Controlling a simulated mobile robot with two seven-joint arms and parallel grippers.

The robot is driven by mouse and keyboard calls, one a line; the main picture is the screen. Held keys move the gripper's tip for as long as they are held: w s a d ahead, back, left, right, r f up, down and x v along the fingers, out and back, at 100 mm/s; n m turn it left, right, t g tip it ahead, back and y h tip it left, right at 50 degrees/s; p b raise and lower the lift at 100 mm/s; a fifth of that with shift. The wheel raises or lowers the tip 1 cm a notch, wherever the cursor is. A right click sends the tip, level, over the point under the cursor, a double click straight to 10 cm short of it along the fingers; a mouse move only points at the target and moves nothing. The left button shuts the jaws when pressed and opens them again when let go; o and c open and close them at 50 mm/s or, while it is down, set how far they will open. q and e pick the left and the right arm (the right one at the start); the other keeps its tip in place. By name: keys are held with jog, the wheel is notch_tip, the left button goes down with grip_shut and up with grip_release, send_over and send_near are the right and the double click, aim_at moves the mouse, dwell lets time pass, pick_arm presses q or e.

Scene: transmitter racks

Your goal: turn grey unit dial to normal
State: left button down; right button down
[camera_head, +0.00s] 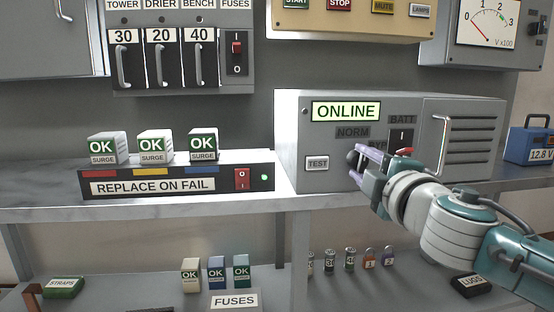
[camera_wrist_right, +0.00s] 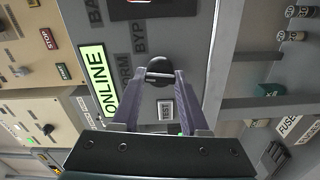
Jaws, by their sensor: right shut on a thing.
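The grey unit (camera_head: 300,135) stands on the bench, with a lit ONLINE display (camera_head: 346,112) and the labels NORM, BATT and BYP on its front. Its black round dial (camera_wrist_right: 160,71) shows in the right wrist view between the labels and the TEST button. My right gripper (camera_head: 367,162) reaches the unit's front from the right. In the right wrist view its two purple fingers (camera_wrist_right: 161,76) are shut on the dial's grip bar. The gripper mostly hides the dial in the head view. I cannot tell which label the dial points to. My left gripper is not in view.
A surge block panel (camera_head: 226,183) is at left. A blue 12.8 V box (camera_head: 530,142) stands at far right.

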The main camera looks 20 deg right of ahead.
jog(key=shift+n, duration=0.8)
jog(key=shift+c, duration=2.2)
grip_release()
jog(key=shift+s+a, duration=0.1)
jog(key=shift+s, duration=0.2)
jog(key=p+v, duration=0.1)
jog(key=v, duration=0.8)
jog(key=shift+s, duration=0.2)
